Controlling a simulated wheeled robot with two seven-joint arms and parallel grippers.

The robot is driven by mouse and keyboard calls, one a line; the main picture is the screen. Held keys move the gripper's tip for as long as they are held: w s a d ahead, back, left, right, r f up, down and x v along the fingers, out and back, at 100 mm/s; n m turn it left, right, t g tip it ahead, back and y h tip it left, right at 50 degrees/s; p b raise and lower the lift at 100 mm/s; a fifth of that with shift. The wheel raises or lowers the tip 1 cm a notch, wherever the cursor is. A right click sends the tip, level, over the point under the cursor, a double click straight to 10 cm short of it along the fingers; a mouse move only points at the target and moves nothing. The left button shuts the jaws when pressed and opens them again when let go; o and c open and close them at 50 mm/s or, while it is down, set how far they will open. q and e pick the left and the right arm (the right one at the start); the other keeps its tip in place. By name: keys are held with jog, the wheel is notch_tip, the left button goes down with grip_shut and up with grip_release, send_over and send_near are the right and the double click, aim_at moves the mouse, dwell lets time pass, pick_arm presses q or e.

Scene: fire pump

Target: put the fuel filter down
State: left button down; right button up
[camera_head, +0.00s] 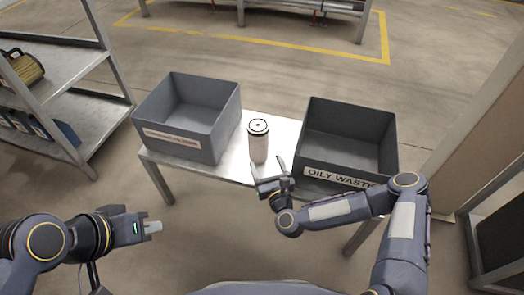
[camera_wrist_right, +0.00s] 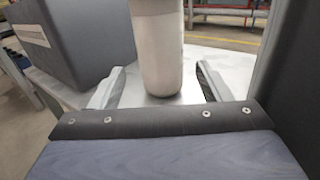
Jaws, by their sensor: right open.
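The fuel filter (camera_head: 258,143) is a white cylinder with a dark-ringed top. It stands upright on the light table (camera_head: 232,165), between two grey bins. My right gripper (camera_head: 268,170) is open just in front of it. In the right wrist view the filter (camera_wrist_right: 157,50) stands ahead of the two spread fingers (camera_wrist_right: 157,88), with a gap visible on each side. Its top is cut off in that view. My left gripper (camera_head: 153,228) is at the lower left, away from the table, and holds nothing visible. Its fingers look close together.
A grey bin (camera_head: 180,145) with a label stands left of the filter. A darker bin labelled OILY WASTE (camera_head: 325,176) stands to the right. A metal shelf unit (camera_head: 75,65) is at the far left and a tan panel (camera_head: 470,130) at the right.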

jog(key=shift+v, duration=1.9)
